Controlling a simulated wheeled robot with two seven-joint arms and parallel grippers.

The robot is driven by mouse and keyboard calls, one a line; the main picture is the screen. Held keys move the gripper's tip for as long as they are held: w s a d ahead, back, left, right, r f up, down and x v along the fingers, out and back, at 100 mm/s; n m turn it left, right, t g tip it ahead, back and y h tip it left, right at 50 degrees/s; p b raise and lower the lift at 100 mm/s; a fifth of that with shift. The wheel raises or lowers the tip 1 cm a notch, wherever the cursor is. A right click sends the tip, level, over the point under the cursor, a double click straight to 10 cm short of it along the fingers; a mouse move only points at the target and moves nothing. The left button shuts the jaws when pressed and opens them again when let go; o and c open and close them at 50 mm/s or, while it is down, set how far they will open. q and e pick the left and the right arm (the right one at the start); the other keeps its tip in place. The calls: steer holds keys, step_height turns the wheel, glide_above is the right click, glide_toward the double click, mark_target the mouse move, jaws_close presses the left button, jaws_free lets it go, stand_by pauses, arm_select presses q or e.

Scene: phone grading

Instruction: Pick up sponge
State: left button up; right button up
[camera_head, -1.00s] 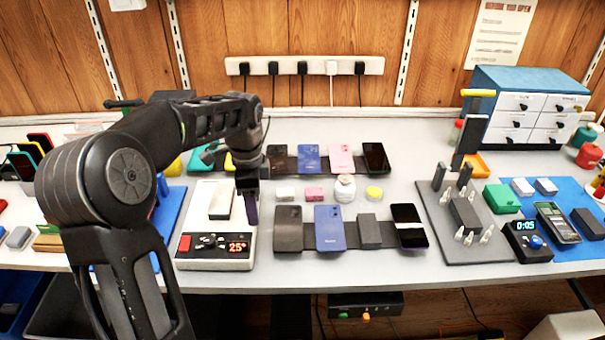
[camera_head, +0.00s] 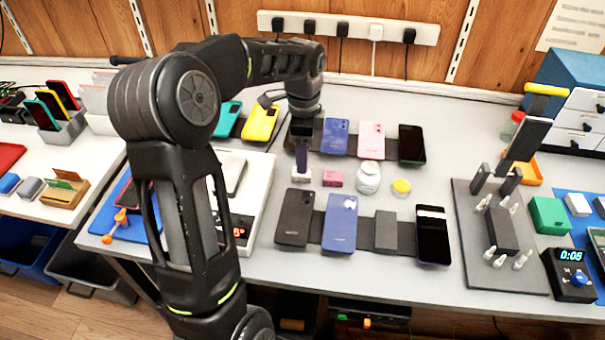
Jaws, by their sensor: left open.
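A small white block (camera_head: 300,174), which could be the sponge, lies on the grey table. A pink block (camera_head: 332,178) of similar size lies just to its right; I cannot tell for certain which one is the sponge. My left gripper (camera_head: 302,160) points down at the white block, its fingers just above or behind the block's far edge. It is open and holds nothing that I can see; contact with the block cannot be made out. My right gripper is not in view.
A white bottle (camera_head: 367,178) and a yellow-lidded tin (camera_head: 401,187) stand to the right. Phones lie in rows behind and in front, including a blue phone (camera_head: 340,222) and a black phone (camera_head: 432,235). A grey fixture plate (camera_head: 470,250) is further right.

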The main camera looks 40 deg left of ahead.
arm_select(q)
steer(key=shift+f, duration=0.55)
step_height(320, 180, down, 5)
steer(key=shift+w+f, duration=0.1)
steer(key=shift+c, duration=0.4)
jaws_close()
stand_by(0.6)
